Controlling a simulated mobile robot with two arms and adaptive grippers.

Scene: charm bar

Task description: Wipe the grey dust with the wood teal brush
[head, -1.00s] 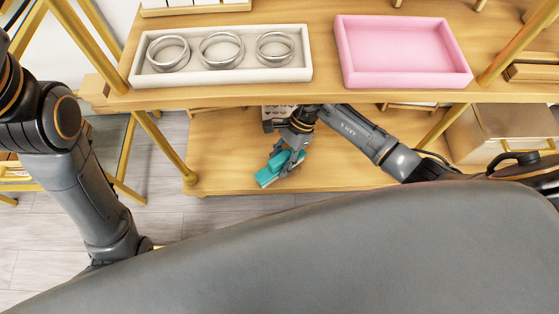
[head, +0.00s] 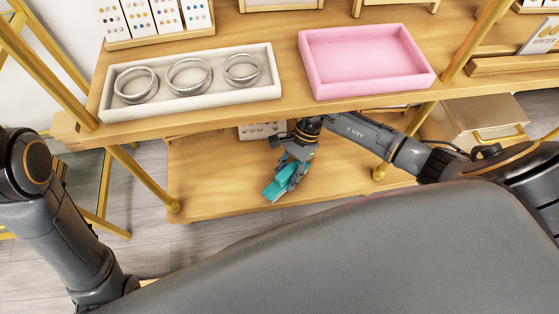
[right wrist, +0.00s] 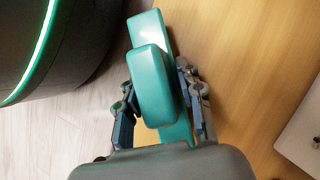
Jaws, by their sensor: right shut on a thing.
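The teal brush (head: 279,188) is in my right gripper (head: 290,173), over the lower wooden shelf near its front edge. In the right wrist view the brush (right wrist: 152,82) lies between the two fingers of the right gripper (right wrist: 160,105), which are shut on it. I cannot tell whether the brush touches the shelf. No grey dust can be made out in these views. My left arm shows at the left edge of the head view, but its gripper is out of view.
The upper shelf holds a white tray (head: 190,104) with several silver bangles and an empty pink tray (head: 366,87). A card (head: 262,130) with small items stands on the lower shelf (head: 220,180). Gold posts (head: 145,178) frame the shelves. A gold-handled box (head: 475,112) is at right.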

